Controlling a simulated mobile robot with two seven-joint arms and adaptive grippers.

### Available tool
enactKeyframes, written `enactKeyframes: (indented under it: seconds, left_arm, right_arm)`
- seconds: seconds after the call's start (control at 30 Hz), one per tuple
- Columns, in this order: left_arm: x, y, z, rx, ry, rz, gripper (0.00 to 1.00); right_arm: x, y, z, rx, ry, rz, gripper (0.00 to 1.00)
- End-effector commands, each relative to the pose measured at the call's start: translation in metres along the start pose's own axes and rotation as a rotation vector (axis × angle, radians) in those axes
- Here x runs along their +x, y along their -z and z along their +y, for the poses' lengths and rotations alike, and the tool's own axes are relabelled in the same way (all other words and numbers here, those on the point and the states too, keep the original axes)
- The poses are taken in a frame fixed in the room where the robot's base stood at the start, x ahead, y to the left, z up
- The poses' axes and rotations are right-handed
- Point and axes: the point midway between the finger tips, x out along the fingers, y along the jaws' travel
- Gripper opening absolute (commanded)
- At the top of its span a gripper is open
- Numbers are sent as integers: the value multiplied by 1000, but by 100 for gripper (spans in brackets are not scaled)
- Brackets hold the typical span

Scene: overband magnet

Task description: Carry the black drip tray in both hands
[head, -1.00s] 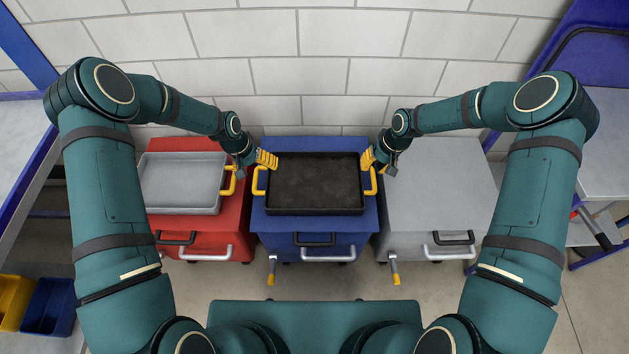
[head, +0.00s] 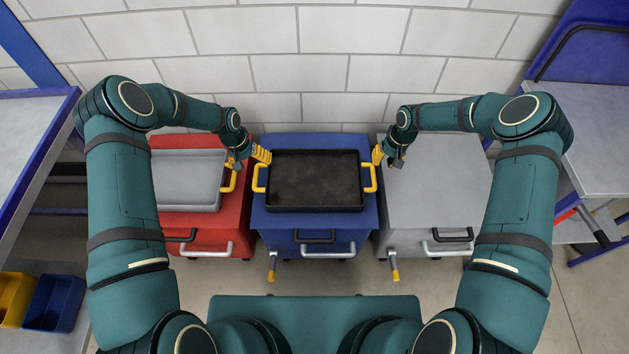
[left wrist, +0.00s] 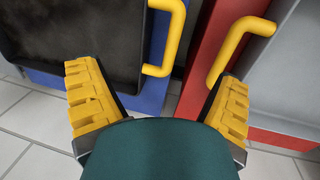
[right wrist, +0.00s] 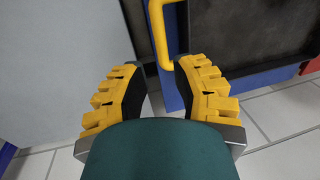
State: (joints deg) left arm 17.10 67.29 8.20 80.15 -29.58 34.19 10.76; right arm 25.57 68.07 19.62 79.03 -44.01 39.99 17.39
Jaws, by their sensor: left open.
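The black drip tray (head: 314,182) lies flat on the blue cabinet (head: 314,228), with a yellow handle at each end. My left gripper (head: 250,158) is open and empty, just beyond the left handle (head: 259,179). In the left wrist view that handle (left wrist: 165,60) shows ahead, between the spread fingers (left wrist: 157,80) and apart from them. My right gripper (head: 384,158) is by the right handle (head: 371,179). In the right wrist view its fingers (right wrist: 156,72) stand apart by a smaller gap, with the handle (right wrist: 157,38) ahead and nothing clearly gripped.
A grey tray (head: 188,181) with a yellow handle sits on the red cabinet (head: 200,222) at left, close to my left gripper. A grey cabinet (head: 440,185) with a bare top stands at right. A tiled wall (head: 300,72) is close behind.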

Motion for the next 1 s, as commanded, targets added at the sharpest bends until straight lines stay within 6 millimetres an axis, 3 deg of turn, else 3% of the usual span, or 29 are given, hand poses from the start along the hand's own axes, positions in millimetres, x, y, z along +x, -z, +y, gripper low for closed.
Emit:
enactKeyframes:
  seconds: [0.3,0.5,0.97,1.0]
  left_arm:
    - [58,0,0,0,-1,-1,92]
    - [81,0,0,0,0,0,92]
    - [89,0,0,0,0,1,92]
    - [89,0,0,0,0,1,83]
  right_arm:
    - [58,-1,-1,0,1,-1,26]
    - [81,0,-1,0,2,0,26]
    - [89,0,0,0,1,1,26]
    - [89,0,0,0,0,1,23]
